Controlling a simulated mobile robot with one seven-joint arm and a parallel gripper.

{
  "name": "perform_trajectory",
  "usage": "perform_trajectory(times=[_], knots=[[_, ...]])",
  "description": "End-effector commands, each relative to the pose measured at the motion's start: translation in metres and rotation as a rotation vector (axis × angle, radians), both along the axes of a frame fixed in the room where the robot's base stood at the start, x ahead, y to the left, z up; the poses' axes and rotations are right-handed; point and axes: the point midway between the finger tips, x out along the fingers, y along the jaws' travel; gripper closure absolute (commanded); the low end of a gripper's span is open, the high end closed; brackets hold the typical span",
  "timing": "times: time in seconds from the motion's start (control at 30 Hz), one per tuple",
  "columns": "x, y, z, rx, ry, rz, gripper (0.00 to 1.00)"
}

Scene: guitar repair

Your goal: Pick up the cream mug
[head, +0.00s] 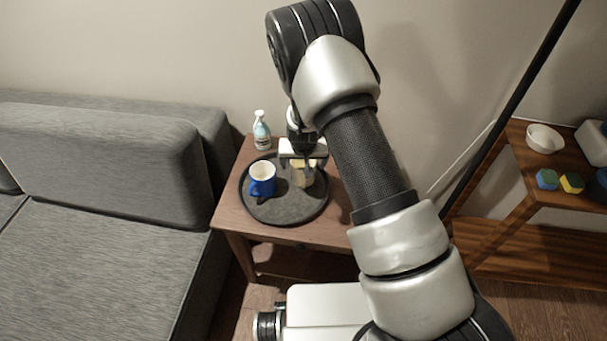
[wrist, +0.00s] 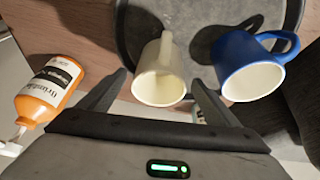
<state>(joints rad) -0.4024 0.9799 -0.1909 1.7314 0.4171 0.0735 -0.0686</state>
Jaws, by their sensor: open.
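The cream mug (head: 304,177) stands on a dark round tray (head: 290,212) on a wooden side table, partly hidden under my gripper in the head view. In the wrist view the cream mug (wrist: 161,82) lies between my open fingers, its handle toward the top of the picture. My gripper (wrist: 160,78) is open, with one finger on each side of the mug; I cannot tell whether either touches it. In the head view my gripper (head: 302,160) is over the mug. A blue mug (head: 262,180) stands left of it; in the wrist view the blue mug (wrist: 248,68) is to the right.
A pump bottle (head: 262,133) stands behind the tray. An orange bottle (wrist: 52,90) shows in the wrist view, left of my gripper. A grey sofa (head: 120,170) is left of the table. A wooden shelf (head: 520,200) with a white bowl (head: 545,138) is at right.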

Motion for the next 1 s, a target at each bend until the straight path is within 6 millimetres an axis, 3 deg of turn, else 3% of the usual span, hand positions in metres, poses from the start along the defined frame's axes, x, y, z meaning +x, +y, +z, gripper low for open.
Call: perform_trajectory(times=[0.1,0.37,0.7,1.0], knots=[[0.0051,-0.0009,-0.0116,-0.001,-0.001,-0.001,0.16],[0.0064,-0.0007,-0.0126,0.0,-0.002,-0.001,0.16],[0.0062,-0.0008,-0.0126,0.0,-0.001,-0.001,0.72],[0.0071,-0.0007,-0.0108,0.0,-0.004,-0.001,0.74]])
